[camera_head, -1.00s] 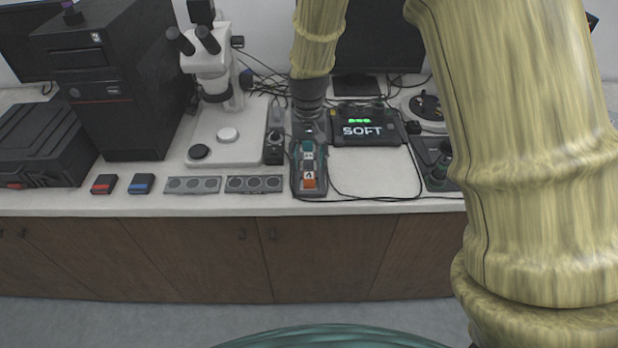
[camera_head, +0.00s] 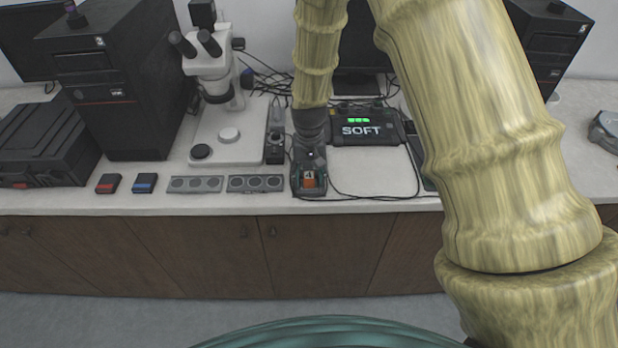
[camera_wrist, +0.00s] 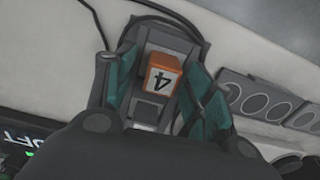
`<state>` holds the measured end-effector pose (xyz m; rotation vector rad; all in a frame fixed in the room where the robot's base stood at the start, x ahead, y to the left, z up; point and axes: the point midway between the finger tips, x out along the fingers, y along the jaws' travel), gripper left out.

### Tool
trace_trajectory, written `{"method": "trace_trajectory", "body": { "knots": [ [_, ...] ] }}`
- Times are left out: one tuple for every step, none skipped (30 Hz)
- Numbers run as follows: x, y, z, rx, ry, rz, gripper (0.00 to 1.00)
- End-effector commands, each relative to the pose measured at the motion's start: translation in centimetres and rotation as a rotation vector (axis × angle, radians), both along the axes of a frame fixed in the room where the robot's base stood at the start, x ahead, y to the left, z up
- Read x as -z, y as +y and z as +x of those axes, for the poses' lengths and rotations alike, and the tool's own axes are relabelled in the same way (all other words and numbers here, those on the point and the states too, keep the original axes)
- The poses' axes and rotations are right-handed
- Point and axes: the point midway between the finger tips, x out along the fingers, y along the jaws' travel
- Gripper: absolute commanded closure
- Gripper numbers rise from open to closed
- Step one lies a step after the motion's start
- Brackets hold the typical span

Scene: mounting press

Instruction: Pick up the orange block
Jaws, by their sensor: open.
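The orange block (camera_head: 309,179) has a white face with a black 4 and sits at the front end of a dark grey fixture (camera_head: 297,190) near the counter's front edge. In the wrist view the orange block (camera_wrist: 163,74) lies between the two teal fingers of my gripper (camera_wrist: 163,88). The fingers are open, with a visible gap on each side of the block. In the head view my gripper (camera_head: 309,165) is directly over the fixture and hides its back part.
A SOFT-labelled screen unit (camera_head: 366,130) stands behind right, its cable running along the counter. Two grey plates with round recesses (camera_head: 255,184), a small black device (camera_head: 274,152) and a microscope (camera_head: 213,75) are to the left. Red (camera_head: 108,184) and blue (camera_head: 145,183) boxes lie farther left.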

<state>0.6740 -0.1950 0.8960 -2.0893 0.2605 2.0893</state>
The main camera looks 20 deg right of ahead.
Motion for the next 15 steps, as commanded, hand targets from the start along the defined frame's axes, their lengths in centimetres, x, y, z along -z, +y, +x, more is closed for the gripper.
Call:
{"method": "trace_trajectory", "body": {
  "knots": [
    [0.08, 0.01, 0.0, 0.0, 0.0, 0.0, 0.46],
    [0.12, 0.01, 0.01, 0.0, 0.0, 0.0, 0.46],
    [0.14, 0.01, 0.01, 0.0, 0.0, 0.0, 0.46],
    [0.15, 0.01, 0.01, 0.0, 0.0, 0.0, 0.46],
    [0.15, 0.01, 0.01, 0.0, 0.0, 0.0, 0.46],
    [0.15, 0.01, 0.01, 0.0, 0.0, 0.0, 0.46],
    [0.15, 0.01, 0.01, 0.0, 0.0, 0.0, 0.46],
    [0.15, 0.01, 0.0, 0.0, 0.0, 0.0, 0.46],
    [0.15, 0.01, 0.0, 0.0, 0.0, 0.0, 0.54],
    [0.15, 0.01, 0.0, 0.0, 0.0, 0.0, 0.59],
    [0.15, 0.01, 0.0, 0.0, 0.0, 0.0, 0.65],
    [0.14, 0.01, 0.0, 0.0, 0.0, 0.0, 0.72],
    [0.14, 0.01, 0.0, 0.0, 0.0, 0.0, 0.77],
    [0.14, 0.01, 0.0, 0.0, 0.0, 0.0, 0.83],
    [0.14, 0.01, 0.0, 0.0, 0.0, 0.0, 0.9]
  ]
}}
